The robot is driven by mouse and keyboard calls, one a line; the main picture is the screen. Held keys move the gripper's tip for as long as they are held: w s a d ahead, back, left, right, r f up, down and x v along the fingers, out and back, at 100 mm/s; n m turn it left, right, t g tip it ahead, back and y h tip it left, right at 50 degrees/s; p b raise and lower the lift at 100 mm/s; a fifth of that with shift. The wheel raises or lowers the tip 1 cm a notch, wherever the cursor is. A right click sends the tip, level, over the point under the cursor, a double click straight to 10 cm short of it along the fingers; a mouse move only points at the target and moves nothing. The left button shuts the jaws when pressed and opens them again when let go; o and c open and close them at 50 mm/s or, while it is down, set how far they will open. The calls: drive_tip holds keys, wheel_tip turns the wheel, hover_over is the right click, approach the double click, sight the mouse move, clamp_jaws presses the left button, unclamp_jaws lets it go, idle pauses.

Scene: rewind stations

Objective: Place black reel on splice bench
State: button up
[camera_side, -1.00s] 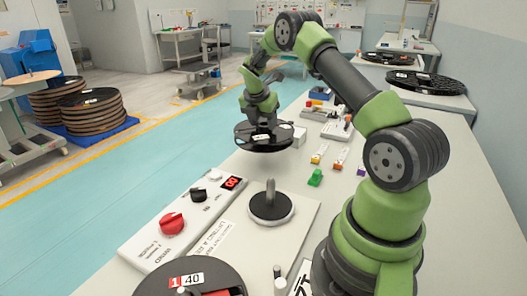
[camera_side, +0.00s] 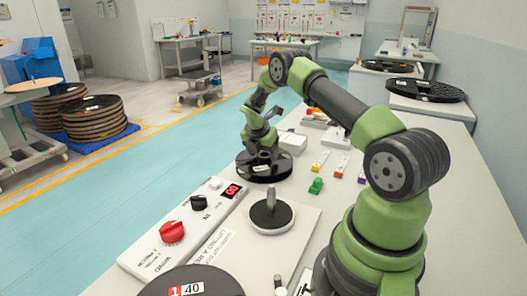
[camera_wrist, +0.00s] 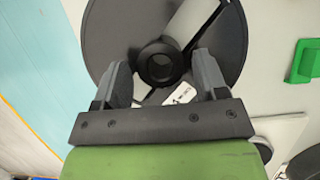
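The black reel (camera_side: 264,174) lies flat on the pale bench top (camera_side: 294,200), past the control panel, with a small white label on it. In the wrist view the reel (camera_wrist: 110,30) fills the upper middle, its round hub between my fingers. My gripper (camera_side: 262,150) is above the reel's centre. In the wrist view my gripper (camera_wrist: 162,72) has its fingers apart on either side of the hub, with a narrow gap visible. No sign on the bench names it as the splice bench.
A spindle station (camera_side: 270,215) and control panel (camera_side: 185,228) with a red knob stand nearer. Another black reel (camera_side: 225,285), numbered 40, is at the front edge. A white box (camera_side: 291,143) and a green block (camera_side: 316,186) are close by. More reels (camera_side: 427,89) lie at back right.

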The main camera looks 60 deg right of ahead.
drive_tip(key=shift+o, duration=0.4)
drive_tip(key=shift+r, duration=0.15)
drive_tip(key=shift+a+r, duration=0.1)
drive_tip(key=shift+r, duration=0.15)
drive_tip(key=s+a+r+m+t+y, duration=0.1)
drive_tip(key=a+r+m, duration=0.2)
drive_tip(key=a+r, duration=0.55)
drive_tip(key=s+a+r+m+t, duration=0.1)
drive_tip(key=a+r+m, duration=0.3)
drive_tip(key=r, duration=0.8)
drive_tip(key=s+a+r+m+t+y, duration=0.2)
drive_tip(key=s+a+r+m, duration=0.1)
drive_tip(key=s+a+m, duration=0.4)
drive_tip(key=s+a+r+m+t+y, duration=0.3)
drive_tip(key=s+a+m, duration=0.5)
drive_tip(key=s+a, duration=0.2)
drive_tip(key=shift+s+a+r, duration=0.15)
drive_tip(key=shift+s+a, duration=0.2)
drive_tip(key=shift+a, duration=0.6)
